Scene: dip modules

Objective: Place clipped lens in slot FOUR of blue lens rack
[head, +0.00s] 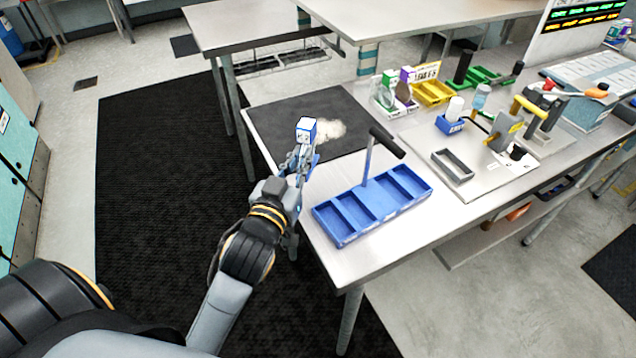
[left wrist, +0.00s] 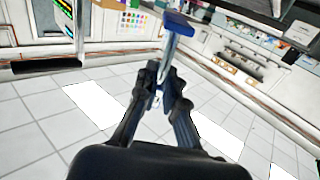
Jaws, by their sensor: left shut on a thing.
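My left gripper (head: 300,158) is shut on the clipped lens, whose blue-and-white clip (head: 306,127) sticks up above the fingers. In the left wrist view the fingers (left wrist: 165,88) close on a thin, pale piece below a blue block (left wrist: 179,23). The lens itself is hard to make out. The blue lens rack (head: 345,240) lies on the table to the right of my gripper, apart from it. Its open compartments look empty, and a post with a black T-handle (head: 387,142) rises from its middle. No slot numbers are readable. My right gripper is not in view.
A dark mat (head: 275,118) with a pale powdery patch lies behind the rack. A grey tray (head: 453,167), a small blue bin (head: 450,125), a yellow bin (head: 432,93) and a green rack (head: 484,77) stand farther right. The table's front left edge is close to my gripper.

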